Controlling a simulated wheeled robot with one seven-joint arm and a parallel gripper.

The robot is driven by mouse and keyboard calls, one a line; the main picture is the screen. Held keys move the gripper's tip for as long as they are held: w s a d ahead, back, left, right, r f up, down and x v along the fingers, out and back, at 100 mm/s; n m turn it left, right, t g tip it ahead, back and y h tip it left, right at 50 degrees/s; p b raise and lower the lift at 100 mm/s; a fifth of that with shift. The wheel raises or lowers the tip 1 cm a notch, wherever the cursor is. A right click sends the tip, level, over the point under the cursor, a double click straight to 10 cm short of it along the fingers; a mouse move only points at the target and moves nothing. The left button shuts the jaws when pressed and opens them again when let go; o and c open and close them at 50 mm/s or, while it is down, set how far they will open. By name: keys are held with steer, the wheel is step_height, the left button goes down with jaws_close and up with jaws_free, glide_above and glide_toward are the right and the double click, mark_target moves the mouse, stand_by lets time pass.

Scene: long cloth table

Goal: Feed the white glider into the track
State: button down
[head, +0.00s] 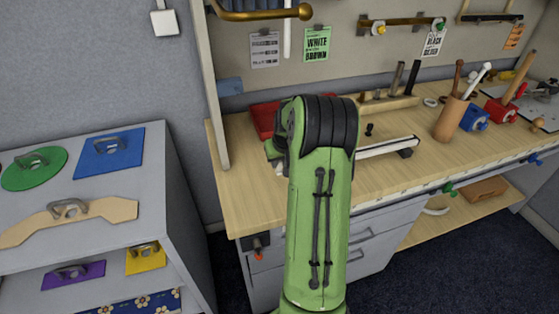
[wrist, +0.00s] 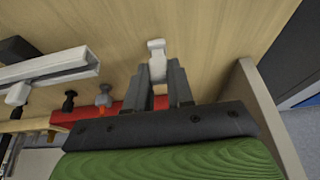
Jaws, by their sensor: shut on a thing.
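The white glider (wrist: 157,48) is pinched between the two dark fingers of my gripper (wrist: 159,72) in the wrist view. Its head sticks out beyond the fingertips. The white track (wrist: 48,66) lies to the left in the wrist view, with its open channel end facing the glider. A clear gap separates the glider from the track. In the head view the track (head: 385,147) shows to the right of my arm on the wooden bench. My green arm hides the gripper and glider in that view.
A red tray (head: 264,118) sits left of my arm on the bench. A black knob (wrist: 69,101) and an orange-grey knob (wrist: 104,97) are near the red piece in the wrist view. A side panel (wrist: 262,110) stands at the right. A tool cup (head: 452,119) is further right.

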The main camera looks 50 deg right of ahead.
steer(key=shift+s+a+r, duration=0.25)
steer(key=shift+d, duration=0.25)
steer(key=shift+s+d+p, duration=0.2)
steer(key=shift+s+d, duration=0.25)
steer(key=shift+d, duration=0.35)
steer(key=shift+s+d+p, duration=0.15)
steer(key=shift+s+d, duration=0.35)
steer(key=shift+d, duration=0.25)
steer(key=shift+s+d+p, duration=0.2)
steer(key=shift+s+d, duration=0.25)
steer(key=shift+d, duration=0.35)
steer(key=shift+s+d+p, duration=0.5)
steer(key=shift+s+d, duration=0.3)
steer(key=shift+d, duration=0.55)
steer(key=shift+s+d+p, duration=0.45)
steer(key=shift+s+d, duration=0.4)
steer(key=shift+d, duration=0.5)
steer(key=shift+s+d+p, duration=0.5)
steer(key=shift+s+d, duration=0.3)
steer(key=shift+d, duration=0.55)
steer(key=c, duration=0.9)
jaws_free()
